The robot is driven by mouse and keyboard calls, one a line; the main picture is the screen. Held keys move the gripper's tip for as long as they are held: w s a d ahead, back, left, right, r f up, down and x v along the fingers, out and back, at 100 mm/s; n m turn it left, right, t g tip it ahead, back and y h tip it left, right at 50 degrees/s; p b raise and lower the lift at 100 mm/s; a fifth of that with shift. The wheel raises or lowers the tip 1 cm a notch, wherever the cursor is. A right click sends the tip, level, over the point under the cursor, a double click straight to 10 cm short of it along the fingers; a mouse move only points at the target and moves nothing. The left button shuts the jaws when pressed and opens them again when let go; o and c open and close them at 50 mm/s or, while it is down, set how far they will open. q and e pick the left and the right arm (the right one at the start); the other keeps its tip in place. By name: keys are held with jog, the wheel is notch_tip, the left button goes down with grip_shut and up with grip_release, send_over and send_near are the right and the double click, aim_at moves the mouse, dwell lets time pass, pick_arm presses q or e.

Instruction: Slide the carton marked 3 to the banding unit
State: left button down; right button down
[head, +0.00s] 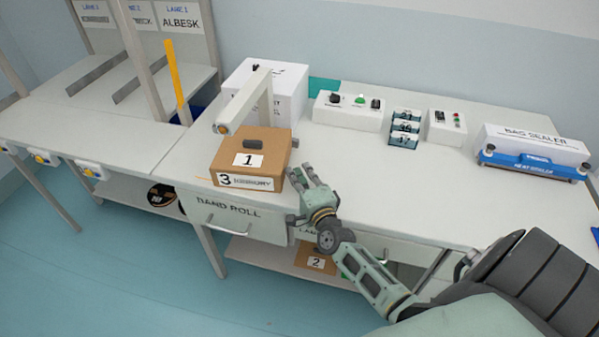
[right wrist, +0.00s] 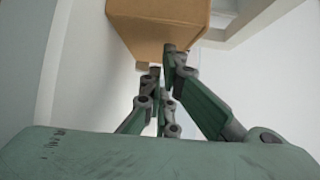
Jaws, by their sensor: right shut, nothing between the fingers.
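A brown carton (head: 240,168) stands on the bench under the arm of the white banding unit (head: 285,98). Its front label shows a 3 and a name. A white label with a 1 and a small dark piece are on its top. My right gripper (head: 302,175) is shut and empty, close by the carton's right side. In the right wrist view the carton (right wrist: 158,25) is just beyond the shut fingers (right wrist: 168,62); I cannot tell whether they touch it. My left gripper is out of view.
A drawer marked BAND ROLL (head: 232,220) is below the carton. A carton marked 2 (head: 315,262) is on the lower shelf. A control box (head: 347,110), small dark blocks (head: 405,128) and a bag sealer (head: 533,155) stand along the back. The bench right of my gripper is clear.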

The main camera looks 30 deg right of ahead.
aim_at(283, 173)
jog(key=w+a, duration=0.2)
jog(key=w, duration=0.1)
jog(key=w+a+b, duration=0.1)
jog(key=w, duration=0.1)
jog(key=shift+w+a+f, duration=0.1)
jog(key=shift+a, duration=0.1)
dwell(0.4)
